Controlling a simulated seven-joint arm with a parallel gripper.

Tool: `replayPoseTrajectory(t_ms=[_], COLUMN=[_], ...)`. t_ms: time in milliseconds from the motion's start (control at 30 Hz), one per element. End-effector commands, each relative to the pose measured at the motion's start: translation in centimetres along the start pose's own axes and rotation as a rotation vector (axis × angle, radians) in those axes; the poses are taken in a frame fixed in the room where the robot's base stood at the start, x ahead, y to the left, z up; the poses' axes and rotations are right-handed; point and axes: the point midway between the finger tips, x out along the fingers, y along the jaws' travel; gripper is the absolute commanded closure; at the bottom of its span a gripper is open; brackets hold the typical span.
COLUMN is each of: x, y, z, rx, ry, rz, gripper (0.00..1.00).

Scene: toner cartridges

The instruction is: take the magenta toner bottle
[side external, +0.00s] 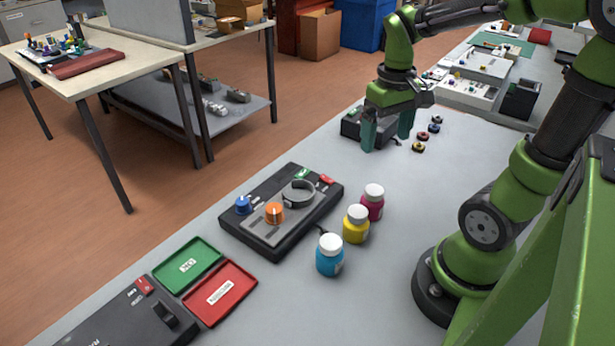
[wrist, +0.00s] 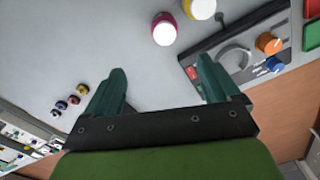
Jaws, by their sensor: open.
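The magenta toner bottle (side external: 373,202) stands upright with a white cap on the grey table, at the far end of a row of bottles. In the wrist view its white cap and a magenta rim (wrist: 164,29) show at the top, ahead of the fingertips and between their lines. My gripper (side external: 388,136) is open and empty, above the table beyond the magenta bottle, near a black box. In the wrist view my gripper (wrist: 160,80) shows two green fingers spread apart with only bare table between them.
A yellow bottle (side external: 356,224) stands close beside the magenta one, and a blue bottle (side external: 330,255) is nearer the camera. A black control box (side external: 283,210) with knobs lies left of them. Small coloured parts (side external: 423,135) lie beyond. Table right of the bottles is clear.

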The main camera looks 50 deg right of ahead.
Motion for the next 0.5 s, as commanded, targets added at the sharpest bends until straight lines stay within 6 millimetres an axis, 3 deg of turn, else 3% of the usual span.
replayPoseTrajectory(t_ms=[167,500], x=[2.4,9.6], y=[-0.1,-0.2], z=[0.4,0.4], rx=[-0.02,-0.019], ry=[-0.015,-0.013], rz=[0.0,-0.001], gripper=[0.11,0.11])
